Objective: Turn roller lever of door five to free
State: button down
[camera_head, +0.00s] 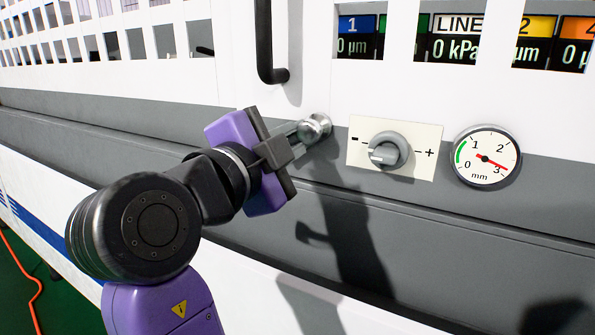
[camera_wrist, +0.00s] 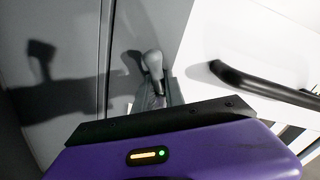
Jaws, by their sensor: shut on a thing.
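The roller lever (camera_head: 317,124) is a small bare-metal lever with a rounded end on the machine's front, just below the black door handle in the head view. It also shows in the wrist view (camera_wrist: 153,63) as a grey rounded knob on a short arm. My gripper (camera_head: 300,132) reaches it from the lower left and is shut on it. In the wrist view my fingers (camera_wrist: 158,95) close around the lever's lower arm and hide part of it. No door number or free mark can be read.
A black door handle (camera_head: 265,45) stands close above the lever. To the right are a minus/plus knob (camera_head: 388,151) on a cream plate and a round mm gauge (camera_head: 486,157). Displays (camera_head: 460,38) sit behind the white slotted panel. A grey ledge (camera_head: 390,225) runs below.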

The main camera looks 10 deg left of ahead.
jog(key=m+b, duration=0.3)
jog(key=shift+a, duration=0.2)
jog(key=shift+r+m+b, duration=0.4)
jog(key=shift+m+b, duration=0.45)
jog(key=shift+m, duration=0.35)
jog(key=shift+r, duration=0.1)
jog(key=c, duration=1.4)
grip_release()
jog(key=p+v, duration=0.1)
jog(key=v, duration=0.6)
jog(key=shift+s, duration=0.35)
